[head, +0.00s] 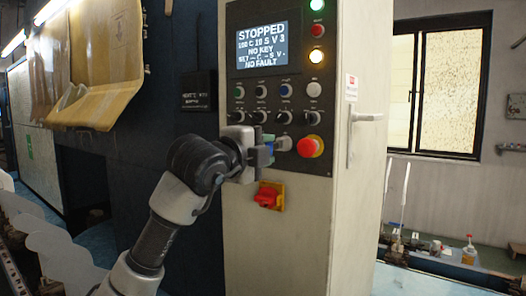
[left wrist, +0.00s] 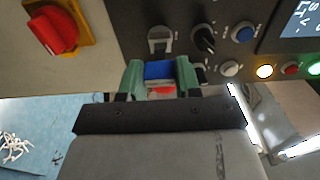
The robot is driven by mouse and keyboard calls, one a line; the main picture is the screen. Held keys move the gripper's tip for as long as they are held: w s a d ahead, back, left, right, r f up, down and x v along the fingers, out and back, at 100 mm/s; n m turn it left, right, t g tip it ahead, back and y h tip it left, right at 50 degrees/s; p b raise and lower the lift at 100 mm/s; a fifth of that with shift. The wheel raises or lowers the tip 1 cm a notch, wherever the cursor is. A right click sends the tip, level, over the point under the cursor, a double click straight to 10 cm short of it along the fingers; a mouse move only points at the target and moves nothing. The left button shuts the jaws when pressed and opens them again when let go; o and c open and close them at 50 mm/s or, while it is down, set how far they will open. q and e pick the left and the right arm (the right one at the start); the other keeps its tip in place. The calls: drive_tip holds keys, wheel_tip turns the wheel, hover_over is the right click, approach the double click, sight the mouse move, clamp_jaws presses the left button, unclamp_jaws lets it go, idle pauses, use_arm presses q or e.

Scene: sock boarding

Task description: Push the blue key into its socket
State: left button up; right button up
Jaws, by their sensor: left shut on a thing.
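My left gripper (head: 270,148) is in front of the lower left part of the control panel (head: 244,88). In the left wrist view its green-padded fingers (left wrist: 160,78) are shut on the blue key (left wrist: 158,70), one finger on each side. The panel's screen (head: 262,46) reads "STOPPED", "NO KEY" and "NO FAULT". My right gripper is not in view.
A red mushroom button (head: 310,146) is close to the right of my left gripper. A red rotary switch on a yellow plate (head: 268,196) is below it. Several knobs and buttons are above. A door handle (head: 358,128) sticks out on the cabinet's right side.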

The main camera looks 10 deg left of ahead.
sight(272, 143)
use_arm(q)
drive_tip(key=shift+b, duration=0.35)
idle(0.3)
drive_tip(key=shift+w, duration=0.2)
idle(0.3)
drive_tip(key=shift+w+d, duration=0.2)
drive_tip(key=shift+w, duration=0.1)
drive_tip(key=shift+p+x, duration=0.4)
drive_tip(key=shift+x, duration=0.7)
drive_tip(key=o, duration=1)
drive_tip(key=b+v, duration=0.3)
drive_tip(key=v, duration=0.7)
drive_tip(key=shift+s+a, duration=0.2)
drive_tip(key=shift+s, duration=0.15)
